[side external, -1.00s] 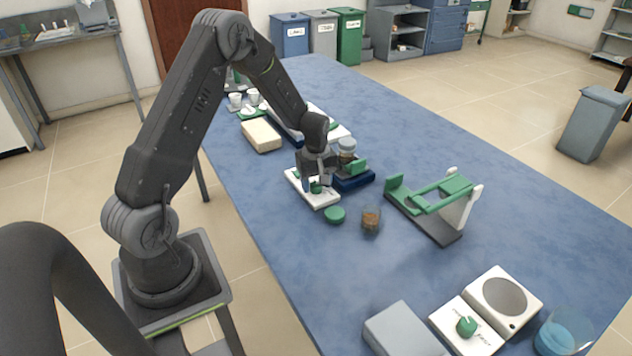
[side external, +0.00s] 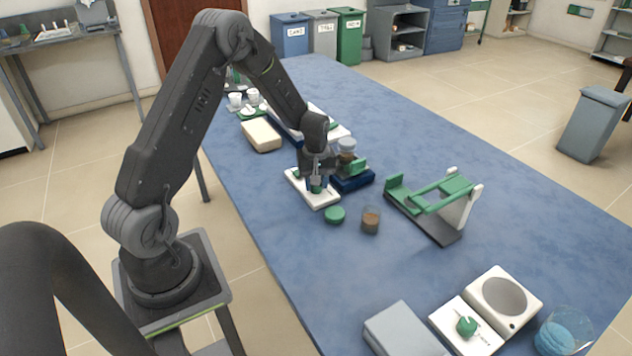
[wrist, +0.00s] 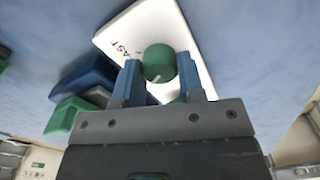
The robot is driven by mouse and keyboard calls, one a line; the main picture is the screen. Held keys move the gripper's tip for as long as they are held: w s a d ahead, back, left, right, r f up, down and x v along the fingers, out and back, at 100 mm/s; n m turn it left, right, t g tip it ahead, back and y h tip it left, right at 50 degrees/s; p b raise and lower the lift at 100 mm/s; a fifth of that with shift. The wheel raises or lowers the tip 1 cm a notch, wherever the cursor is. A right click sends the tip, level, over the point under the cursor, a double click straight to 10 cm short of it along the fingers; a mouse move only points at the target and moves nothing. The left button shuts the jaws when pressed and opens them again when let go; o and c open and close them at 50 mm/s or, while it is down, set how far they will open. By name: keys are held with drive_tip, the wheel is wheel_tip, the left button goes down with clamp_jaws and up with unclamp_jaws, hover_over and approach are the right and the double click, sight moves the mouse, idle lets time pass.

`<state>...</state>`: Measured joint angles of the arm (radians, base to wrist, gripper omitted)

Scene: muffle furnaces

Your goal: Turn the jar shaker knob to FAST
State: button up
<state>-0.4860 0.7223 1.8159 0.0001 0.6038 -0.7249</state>
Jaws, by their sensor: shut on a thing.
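The jar shaker has a white control panel (side external: 326,203) beside a dark blue base (side external: 353,183), with a lidded jar (side external: 347,147) on it. My gripper (side external: 316,184) points down over the panel. In the wrist view its two blue fingers (wrist: 160,76) stand on either side of a round green knob (wrist: 159,61) and are shut on it. A pale pointer line shows on the knob's lower edge in that view. Black lettering ending in "AST" is printed to its left. A second green part (wrist: 177,101) is mostly hidden behind the gripper.
A green disc (side external: 335,214) and a small brown-filled beaker (side external: 370,220) lie close to the panel's front. A green and white stand (side external: 433,207) is to the right. Another white device with a green knob (side external: 466,326) sits at the front. A beige block (side external: 261,135) lies behind.

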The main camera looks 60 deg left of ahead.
drive_tip(key=m, duration=0.7)
drive_tip(key=shift+w, duration=0.1)
drive_tip(key=m, duration=0.6)
drive_tip(key=shift+m, duration=0.4)
drive_tip(key=o, duration=0.9)
wheel_tip(320, 180, up, 14)
drive_tip(key=shift+f, duration=0.1)
drive_tip(key=shift+d, duration=0.1)
idle(0.3)
